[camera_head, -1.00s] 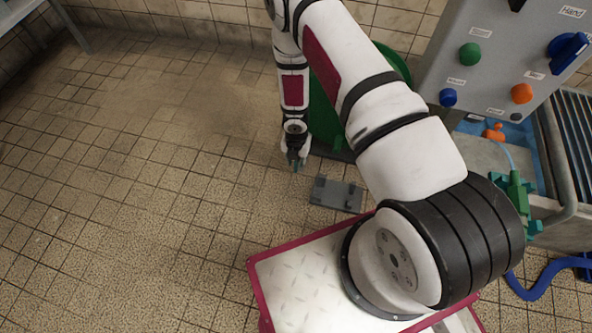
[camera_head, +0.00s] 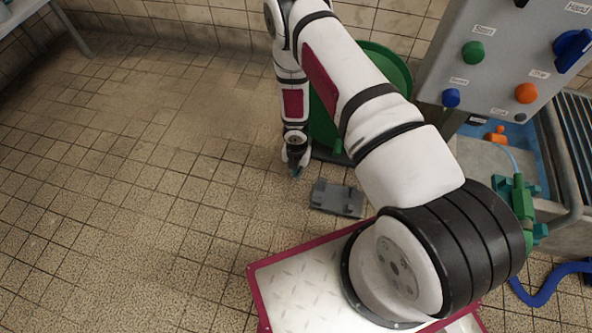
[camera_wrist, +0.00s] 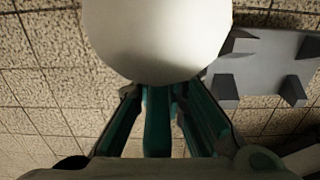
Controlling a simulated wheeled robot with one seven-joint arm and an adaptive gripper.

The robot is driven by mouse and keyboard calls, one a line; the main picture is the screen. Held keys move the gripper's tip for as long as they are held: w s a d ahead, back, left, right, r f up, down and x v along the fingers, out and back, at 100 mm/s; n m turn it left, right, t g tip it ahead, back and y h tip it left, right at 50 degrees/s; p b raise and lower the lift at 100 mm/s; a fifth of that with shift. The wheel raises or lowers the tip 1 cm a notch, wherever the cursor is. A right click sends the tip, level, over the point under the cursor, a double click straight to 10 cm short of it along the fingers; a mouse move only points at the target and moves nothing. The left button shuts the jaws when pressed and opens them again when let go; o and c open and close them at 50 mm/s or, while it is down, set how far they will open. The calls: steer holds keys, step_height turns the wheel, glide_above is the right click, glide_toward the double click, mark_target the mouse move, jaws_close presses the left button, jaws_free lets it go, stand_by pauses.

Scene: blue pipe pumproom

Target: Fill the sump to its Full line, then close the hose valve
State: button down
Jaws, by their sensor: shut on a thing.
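My gripper (camera_head: 296,172) hangs low over the tiled floor, left of a grey bracket. In the wrist view its teal fingers (camera_wrist: 160,100) are shut at a smooth pale round thing (camera_wrist: 157,38); I cannot tell what it is, and its far side is out of frame. A green valve-like fitting (camera_head: 523,208) with teal parts sits at the right, well away from my gripper; a pale blue tube runs to it. A grey basin (camera_head: 482,158), perhaps the sump, lies partly behind my arm and below the panel. I see no Full line or water level.
The grey bracket with pegs (camera_head: 337,198) lies on the floor; it shows in the wrist view (camera_wrist: 262,58). A control panel (camera_head: 505,70) with coloured knobs stands upper right. A green round thing (camera_head: 385,62) is behind my arm. A blue hose (camera_head: 545,285) lies lower right. Floor at left is clear.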

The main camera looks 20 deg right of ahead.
steer(key=shift+w+a+t+y, duration=0.15)
steer(key=shift+a+t+y, duration=0.15)
steer(key=shift+y, duration=0.1)
steer(key=shift+w+a+r+t+y, duration=0.2)
steer(key=shift+r+t+y, duration=0.2)
steer(key=shift+t+y, duration=1.6)
steer(key=shift+w+a+r+t+y, duration=0.15)
steer(key=shift+a+r+t+y, duration=0.15)
steer(key=shift+t+y, duration=1.7)
steer(key=shift+w+a+r+t+y, duration=0.15)
steer(key=shift+r+t+y, duration=0.6)
steer(key=shift+y, duration=2.25)
steer(key=shift+f+t, duration=0.25)
steer(key=shift+t, duration=0.1)
steer(key=c, duration=1.8)
jaws_free()
steer(key=shift+o, duration=0.6)
